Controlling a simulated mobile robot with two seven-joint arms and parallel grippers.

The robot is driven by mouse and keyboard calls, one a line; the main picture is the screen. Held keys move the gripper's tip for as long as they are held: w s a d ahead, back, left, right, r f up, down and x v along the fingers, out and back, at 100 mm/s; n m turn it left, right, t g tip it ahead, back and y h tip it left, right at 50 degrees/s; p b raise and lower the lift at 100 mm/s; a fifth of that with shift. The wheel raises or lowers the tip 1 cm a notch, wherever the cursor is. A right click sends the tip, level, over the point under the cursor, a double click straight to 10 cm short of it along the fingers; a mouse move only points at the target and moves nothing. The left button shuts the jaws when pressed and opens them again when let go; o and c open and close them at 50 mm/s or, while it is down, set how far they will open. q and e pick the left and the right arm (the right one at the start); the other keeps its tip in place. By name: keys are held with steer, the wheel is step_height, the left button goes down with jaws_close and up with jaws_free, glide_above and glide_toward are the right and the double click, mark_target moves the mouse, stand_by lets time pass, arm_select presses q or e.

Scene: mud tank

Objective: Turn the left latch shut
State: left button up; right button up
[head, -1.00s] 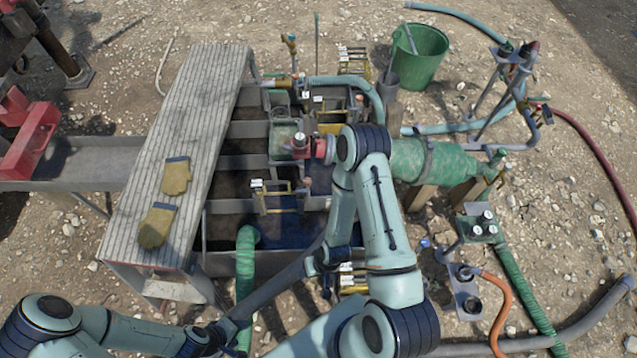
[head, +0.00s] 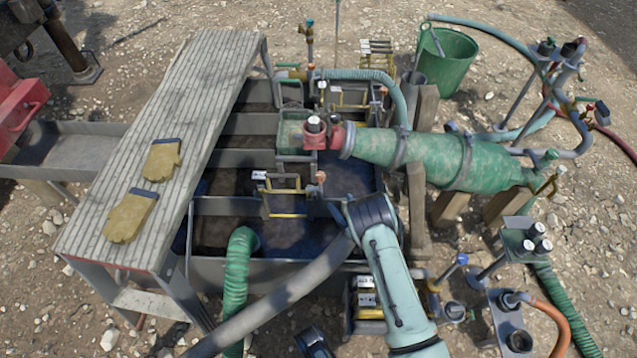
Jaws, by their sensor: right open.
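The mud tank (head: 268,272) is a grey trough split by cross walls, with dark mud inside. I cannot tell for sure which part is the left latch. A yellow-barred frame (head: 283,187) with a white tag stands on a cross wall, and a small post with an orange-red knob (head: 320,177) stands to its right. My right gripper (head: 338,212) is small and partly hidden by its arm. It is open and empty, over the tank's near right part, below the orange-red knob in the picture.
A green cylinder (head: 440,162) with a red coupling (head: 315,140) lies across the tank's right side. A grey hose (head: 285,295) and a green hose (head: 239,270) run over the near edge. A ridged walkway (head: 185,130) with two yellow gloves stands at left.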

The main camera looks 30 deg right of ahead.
mark_target(323, 180)
steer(key=w+b, duration=0.1)
steer(key=w, duration=0.5)
steer(key=shift+a+r, duration=0.1)
steer(key=shift+a, duration=0.05)
steer(key=w+b, duration=0.2)
steer(key=w, duration=0.4)
arm_select(q)
step_height(323, 180, down, 6)
steer(key=s+a+g, duration=0.1)
steer(key=s+a, duration=0.1)
steer(key=shift+s+b, duration=0.15)
steer(key=shift+b, duration=0.15)
arm_select(e)
steer(key=shift+w, duration=0.75)
arm_select(q)
steer(key=shift+r, duration=0.1)
